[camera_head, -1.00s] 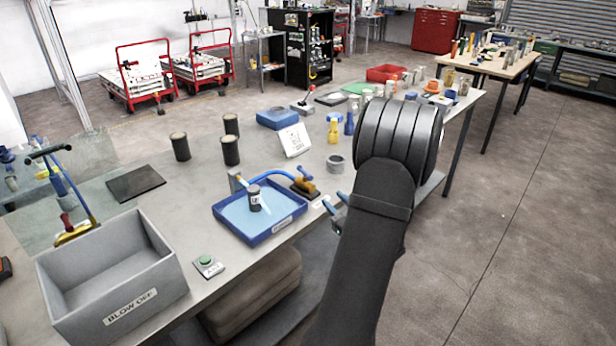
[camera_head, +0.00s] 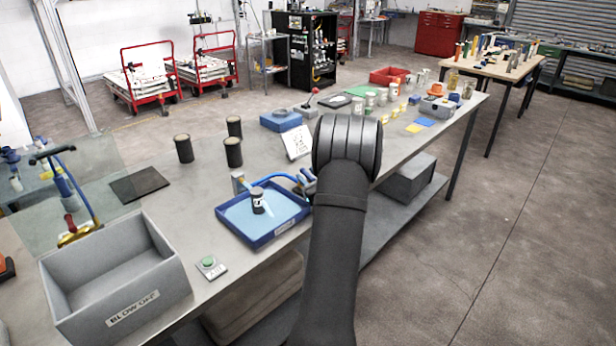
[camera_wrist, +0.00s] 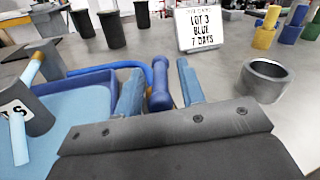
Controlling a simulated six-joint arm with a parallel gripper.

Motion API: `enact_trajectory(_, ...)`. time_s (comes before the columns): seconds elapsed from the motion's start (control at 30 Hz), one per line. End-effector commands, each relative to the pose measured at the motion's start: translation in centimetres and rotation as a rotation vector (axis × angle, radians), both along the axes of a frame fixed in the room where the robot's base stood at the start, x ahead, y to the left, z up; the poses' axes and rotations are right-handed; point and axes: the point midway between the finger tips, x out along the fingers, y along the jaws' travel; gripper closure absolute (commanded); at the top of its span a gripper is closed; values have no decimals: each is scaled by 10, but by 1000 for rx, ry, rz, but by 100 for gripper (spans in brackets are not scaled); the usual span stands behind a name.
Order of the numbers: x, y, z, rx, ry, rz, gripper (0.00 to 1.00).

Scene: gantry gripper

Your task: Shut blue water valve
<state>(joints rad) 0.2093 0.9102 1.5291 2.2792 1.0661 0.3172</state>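The blue water valve handle (camera_head: 306,183) stands at the right end of the blue tray (camera_head: 298,217), partly hidden by my arm. In the wrist view the upright blue handle (camera_wrist: 160,88) shows between the two light blue fingers of my gripper (camera_wrist: 158,67). The fingers are apart, with a gap visible beside the handle; I cannot tell whether either touches it. A blue hose (camera_head: 283,176) curves from the valve along the tray's back. A dark labelled cup (camera_head: 258,203) stands in the tray's light blue inside, with a pale blue streak beside it.
A white sign (camera_wrist: 200,27) reading "LOT 3 BLUE 7 DAYS" stands behind the valve. A grey ring (camera_wrist: 262,86) lies to the right, near yellow (camera_wrist: 266,27) and blue pieces. Several dark cylinders (camera_head: 233,152) stand behind the tray. A grey bin (camera_head: 110,265) is at left.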

Motion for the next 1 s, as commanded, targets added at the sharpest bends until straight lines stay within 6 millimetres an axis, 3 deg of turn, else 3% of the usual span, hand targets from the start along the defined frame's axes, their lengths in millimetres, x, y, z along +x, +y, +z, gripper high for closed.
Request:
enact_trajectory(0.33, 3, 2, 0, 0, 0, 0, 66)
enact_trajectory(0.5, 3, 2, 0, -1, 0, 0, 99)
enact_trajectory(0.77, 3, 3, 1, 1, -3, -35, 100)
enact_trajectory(1.0, 4, 3, 2, 1, -4, -170, 100)
